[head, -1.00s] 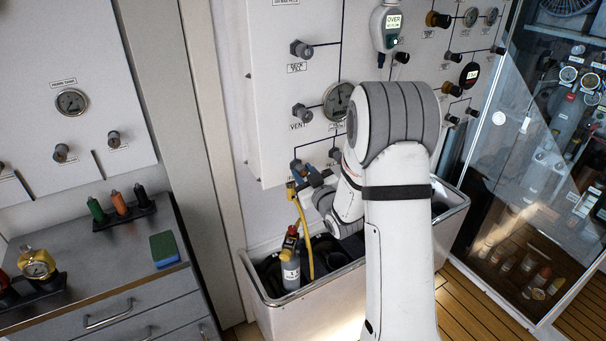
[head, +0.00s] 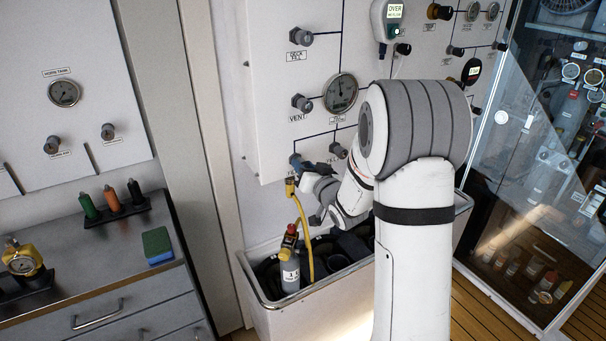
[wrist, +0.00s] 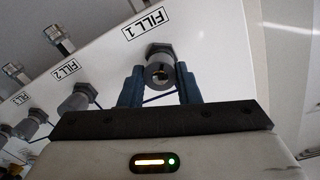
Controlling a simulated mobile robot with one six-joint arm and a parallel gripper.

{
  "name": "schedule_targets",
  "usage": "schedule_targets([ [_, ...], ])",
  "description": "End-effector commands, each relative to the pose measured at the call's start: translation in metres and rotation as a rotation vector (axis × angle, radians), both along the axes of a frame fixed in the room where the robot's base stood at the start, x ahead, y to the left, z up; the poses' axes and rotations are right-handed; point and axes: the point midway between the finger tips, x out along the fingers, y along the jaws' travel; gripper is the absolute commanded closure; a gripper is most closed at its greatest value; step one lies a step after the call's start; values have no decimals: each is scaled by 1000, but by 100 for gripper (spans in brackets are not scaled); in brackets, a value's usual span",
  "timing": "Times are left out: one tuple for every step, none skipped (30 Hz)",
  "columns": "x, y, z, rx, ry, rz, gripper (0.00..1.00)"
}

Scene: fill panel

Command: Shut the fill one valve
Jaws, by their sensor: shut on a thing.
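The fill one valve (wrist: 160,74) is a grey round knob on the white panel, under the label "FILL 1" (wrist: 146,23) in the wrist view. My gripper (wrist: 159,86) has its two blue fingers on either side of this knob and is shut on it. In the head view the same valve (head: 296,160) is at the panel's lower left corner, partly covered by my gripper (head: 306,165). A yellow hose (head: 304,225) hangs just below it. How far the knob is turned cannot be told.
The fill two knob (wrist: 78,97) is beside it, with more knobs further left in the wrist view. A pressure gauge (head: 340,93) and the vent knob (head: 301,103) are above. Below stands an open white bin (head: 262,300) holding a labelled bottle (head: 290,272).

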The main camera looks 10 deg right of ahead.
Motion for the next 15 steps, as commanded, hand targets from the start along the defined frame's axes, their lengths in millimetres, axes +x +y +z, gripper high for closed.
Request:
schedule_targets([
  [0, 0, -3, 40, 15, 0, 93],
  [0, 0, -3, 68, 25, 0, 93],
  [0, 0, -3, 104, 36, 1, 93],
  [0, 0, -2, 132, 45, 0, 93],
  [0, 0, -2, 160, 53, 1, 93],
  [0, -1, -2, 196, 65, 0, 93],
  [0, -1, -2, 223, 73, 0, 93],
  [0, -1, -2, 250, 83, 0, 93],
  [0, -1, -2, 285, 94, -1, 93],
  [0, -1, -2, 312, 103, 0, 93],
  [0, -1, -2, 339, 113, 0, 93],
  [0, -1, -2, 376, 124, 1, 93],
  [0, -1, -2, 402, 133, 0, 93],
  [0, -1, -1, 430, 142, 0, 93],
  [0, -1, -1, 467, 154, 1, 93],
])
